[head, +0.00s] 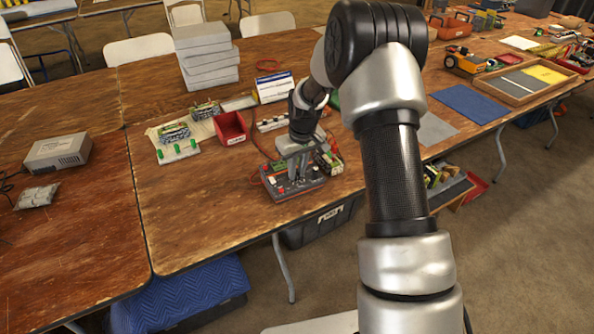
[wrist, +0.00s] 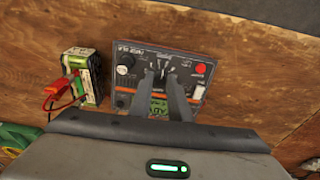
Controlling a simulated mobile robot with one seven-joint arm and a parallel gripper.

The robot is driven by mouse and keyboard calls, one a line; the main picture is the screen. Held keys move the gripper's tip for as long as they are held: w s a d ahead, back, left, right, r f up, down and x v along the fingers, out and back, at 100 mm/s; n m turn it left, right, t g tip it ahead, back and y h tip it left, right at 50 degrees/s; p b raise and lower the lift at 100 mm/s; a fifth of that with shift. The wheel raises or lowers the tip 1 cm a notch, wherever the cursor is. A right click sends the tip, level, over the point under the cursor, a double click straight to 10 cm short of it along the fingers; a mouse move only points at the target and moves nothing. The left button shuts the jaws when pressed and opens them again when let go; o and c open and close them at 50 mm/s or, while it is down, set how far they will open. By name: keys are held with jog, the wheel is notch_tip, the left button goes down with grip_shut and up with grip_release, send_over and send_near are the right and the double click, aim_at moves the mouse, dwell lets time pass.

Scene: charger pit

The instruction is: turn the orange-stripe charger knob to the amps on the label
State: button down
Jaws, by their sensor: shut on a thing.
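The charger (head: 283,193) is a dark box with reddish-orange edging, lying on the wooden table near its front edge. In the wrist view its panel (wrist: 190,52) shows a black knob (wrist: 126,60) at the left, a red button (wrist: 201,69) at the right and a green display (wrist: 158,107) partly behind my fingers. My gripper (head: 292,172) reaches down onto the charger. In the wrist view my gripper (wrist: 161,76) is shut on a small dark knob at mid panel, mostly hidden by the fingertips. The panel's numbers are too small to read.
A green-and-black battery (wrist: 82,78) with a red clip (wrist: 57,92) stands close beside the charger. A red bin (head: 232,127), a blue-and-white box (head: 274,88) and stacked grey boxes (head: 207,55) stand behind.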

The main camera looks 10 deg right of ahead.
aim_at(302, 187)
jog(key=shift+m, duration=0.5)
jog(key=c, duration=1.7)
grip_release()
jog(key=shift+o, duration=0.2)
jog(key=shift+r, duration=0.1)
jog(key=s+r+p, duration=0.2)
jog(key=s+r, duration=0.1)
jog(key=r, duration=1.4)
jog(key=shift+d, duration=0.4)
